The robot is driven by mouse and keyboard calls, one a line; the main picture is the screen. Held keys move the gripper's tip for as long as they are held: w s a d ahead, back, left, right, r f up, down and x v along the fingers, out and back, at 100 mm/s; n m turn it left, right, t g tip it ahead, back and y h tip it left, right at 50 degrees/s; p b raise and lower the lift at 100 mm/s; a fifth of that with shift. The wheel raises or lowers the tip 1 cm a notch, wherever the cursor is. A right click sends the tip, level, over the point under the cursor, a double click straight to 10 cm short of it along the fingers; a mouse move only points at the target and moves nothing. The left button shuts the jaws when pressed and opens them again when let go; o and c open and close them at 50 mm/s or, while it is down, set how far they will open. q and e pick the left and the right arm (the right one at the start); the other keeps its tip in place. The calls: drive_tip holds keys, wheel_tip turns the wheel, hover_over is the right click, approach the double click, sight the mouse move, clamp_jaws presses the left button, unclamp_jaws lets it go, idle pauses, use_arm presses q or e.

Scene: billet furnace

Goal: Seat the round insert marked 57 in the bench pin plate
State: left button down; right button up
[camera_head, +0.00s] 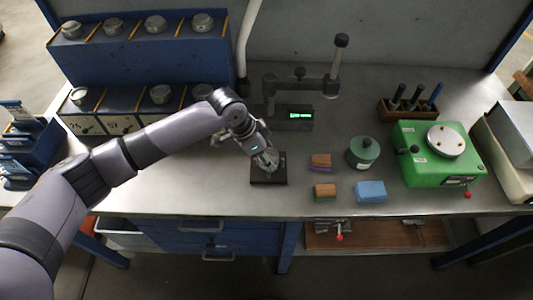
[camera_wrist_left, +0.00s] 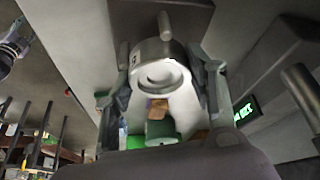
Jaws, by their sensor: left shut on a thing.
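My left gripper (camera_head: 265,160) is over the dark bench pin plate (camera_head: 268,181) near the front of the bench. In the left wrist view, the gripper (camera_wrist_left: 163,88) is shut on a round grey metal insert (camera_wrist_left: 160,72) with a hollow end, held between its two fingers. A small dark mark shows on the insert's side, too small to read. A grey peg stands out beyond the insert; I cannot tell what it belongs to. The gripper hides much of the plate, and I cannot tell whether the insert touches it. My right gripper is in neither view.
A stand with a green display (camera_head: 300,115) is just behind the plate. Right of it are small blocks (camera_head: 325,191), a green-grey cylinder (camera_head: 363,152), a blue block (camera_head: 370,191) and a green machine (camera_head: 440,165). Blue racks (camera_head: 145,55) with round metal pieces stand behind left.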

use_arm(q)
drive_tip(key=shift+w+d+r, duration=0.1)
drive_tip(key=shift+w+r, duration=0.05)
drive_tip(key=shift+w, duration=0.1)
idle(0.3)
drive_tip(key=shift+f, duration=0.25)
drive_tip(key=shift+s+f, duration=0.2)
drive_tip(key=shift+f, duration=0.15)
drive_tip(key=shift+s+f, duration=0.25)
drive_tip(key=shift+f, duration=0.1)
drive_tip(key=shift+r, duration=0.1)
idle(0.3)
drive_tip(key=shift+w+r+p, duration=0.15)
drive_tip(key=shift+r+p, duration=0.1)
drive_tip(key=shift+p, duration=0.05)
drive_tip(key=shift+w+r+p, duration=0.1)
drive_tip(key=shift+r+p, duration=0.15)
drive_tip(key=shift+p, duration=0.1)
drive_tip(key=shift+w+r, duration=0.15)
drive_tip(key=shift+r, duration=0.15)
